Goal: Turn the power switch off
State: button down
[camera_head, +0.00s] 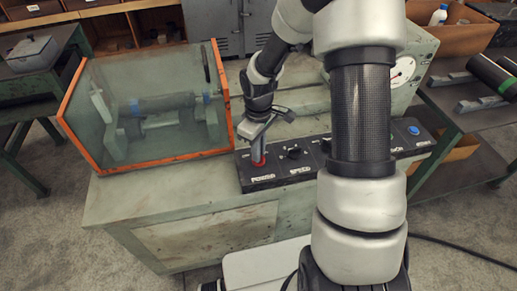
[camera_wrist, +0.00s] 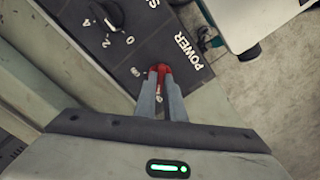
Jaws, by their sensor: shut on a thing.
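The red power switch (camera_head: 258,163) sits at the left end of the black control panel (camera_head: 262,183), just above the white POWER label. In the wrist view the red switch (camera_wrist: 160,68) shows between the fingertips, beside the POWER label. My gripper (camera_head: 257,156) reaches down onto the switch from above, and its two fingers are closed on it. The gripper also shows in the wrist view (camera_wrist: 161,75). The fingers hide part of the switch, so I cannot tell which position it is in.
A black speed knob (camera_head: 294,152) is right of the switch, and a blue button (camera_head: 413,130) is farther right on the panel. A clear guard box with an orange frame (camera_head: 150,105) stands close on the left. The bench top (camera_head: 140,195) in front is clear.

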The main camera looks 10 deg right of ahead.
jog(key=shift+n, duration=0.3)
dwell(0.4)
jog(key=c, duration=1.8)
grip_release()
jog(key=shift+c, duration=0.2)
jog(key=shift+r, duration=0.1)
notch_tip(320, 180, up, 17)
jog(key=p, duration=0.2)
jog(key=shift+r, duration=0.15)
jog(key=s+d+r+m+t+h+p, duration=0.1)
jog(key=s+r+m+t+p, duration=0.45)
jog(key=r, duration=0.85)
jog(key=s+r+m+y+p, duration=0.1)
jog(key=s+r+m, duration=0.2)
jog(key=s, duration=1.1)
notch_tip(320, 180, up, 3)
jog(key=shift+a+r+m+p, duration=0.2)
jog(key=shift+a+m+p, duration=0.1)
jog(key=shift+m, duration=0.05)
